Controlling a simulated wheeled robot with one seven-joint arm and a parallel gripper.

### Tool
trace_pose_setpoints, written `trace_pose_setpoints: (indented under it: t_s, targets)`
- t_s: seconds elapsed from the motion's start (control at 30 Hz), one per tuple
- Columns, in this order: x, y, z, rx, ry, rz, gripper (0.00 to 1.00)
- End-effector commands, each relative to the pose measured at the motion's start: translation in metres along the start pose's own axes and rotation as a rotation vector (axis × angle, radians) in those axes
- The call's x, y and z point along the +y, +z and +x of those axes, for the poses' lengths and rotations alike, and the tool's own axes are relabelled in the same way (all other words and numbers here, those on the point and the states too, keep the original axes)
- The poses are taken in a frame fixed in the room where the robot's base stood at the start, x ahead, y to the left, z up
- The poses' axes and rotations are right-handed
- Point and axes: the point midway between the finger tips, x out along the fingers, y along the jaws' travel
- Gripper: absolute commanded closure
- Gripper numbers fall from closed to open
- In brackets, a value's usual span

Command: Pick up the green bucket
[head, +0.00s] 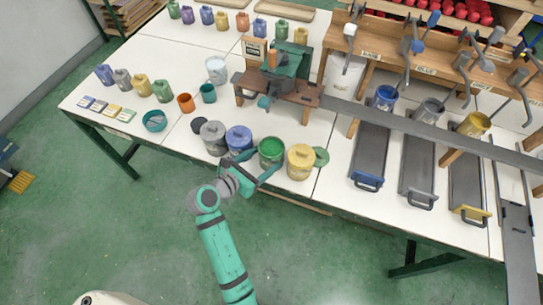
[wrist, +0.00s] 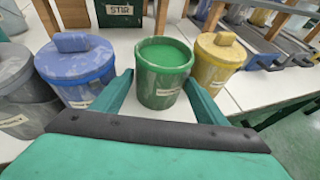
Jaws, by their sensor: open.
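The green bucket (head: 271,152) stands upright and uncovered at the front edge of the white table, with green paint inside. It also stands in the middle of the wrist view (wrist: 163,75). My gripper (head: 256,167) is open, its two teal fingers reaching toward the bucket from the front. In the wrist view the fingers (wrist: 160,95) lie to the left and right of the bucket's lower part, with the bucket between or just beyond their tips. I cannot tell whether either finger touches it.
A lidded blue bucket (wrist: 77,68) stands close on the left and a lidded yellow bucket (wrist: 216,65) close on the right. A grey bucket (head: 213,137) is farther left. A green lid (head: 321,156) lies by the yellow bucket. A wooden stand with a machine (head: 285,78) is behind.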

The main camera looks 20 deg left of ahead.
Motion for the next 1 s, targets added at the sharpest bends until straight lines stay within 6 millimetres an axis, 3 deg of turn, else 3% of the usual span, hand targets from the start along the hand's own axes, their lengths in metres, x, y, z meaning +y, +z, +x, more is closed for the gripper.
trace_pose_setpoints:
  t_s: [0.33, 0.67, 0.83, 1.0]
  targets:
    - [-0.001, -0.006, 0.044, 0.0, -0.003, 0.001, 0.33]
    - [0.0, -0.006, 0.051, 0.001, 0.0, 0.001, 0.33]
    - [-0.001, -0.006, 0.051, 0.001, -0.002, 0.002, 0.69]
    - [-0.002, -0.004, 0.052, -0.001, -0.003, 0.003, 0.71]
